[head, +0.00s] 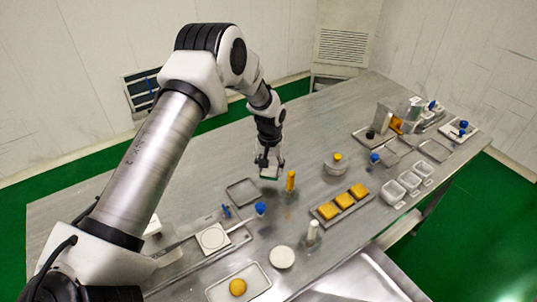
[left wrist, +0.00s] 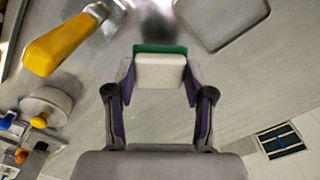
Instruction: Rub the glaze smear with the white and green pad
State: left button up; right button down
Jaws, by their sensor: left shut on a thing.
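My left gripper (head: 268,168) is shut on the white and green pad (head: 269,178), above the middle of the steel table. In the left wrist view the pad (left wrist: 160,71) sits between the two fingertips, its white body towards me and its green layer on the far side. The pad looks slightly above the table, but I cannot tell the gap. No glaze smear stands out clearly; a dark patch (left wrist: 155,22) on the steel beyond the pad may be the smear, a shadow or a reflection. My right gripper is not in view.
A yellow-handled tool (head: 291,180) is close to the right of the gripper. An empty shallow tray (head: 242,192) lies to its left. A tray of yellow blocks (head: 342,203), a round pot (head: 335,165) and white tubs (head: 409,180) stand further right. Bare steel (head: 225,172) lies around the gripper.

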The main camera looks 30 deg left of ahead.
pick_arm(q)
notch_tip(320, 180, up, 3)
jog(key=shift+s+p, duration=0.1)
jog(key=shift+p, duration=0.75)
jog(key=shift+r, duration=0.35)
jog(key=shift+f, duration=0.1)
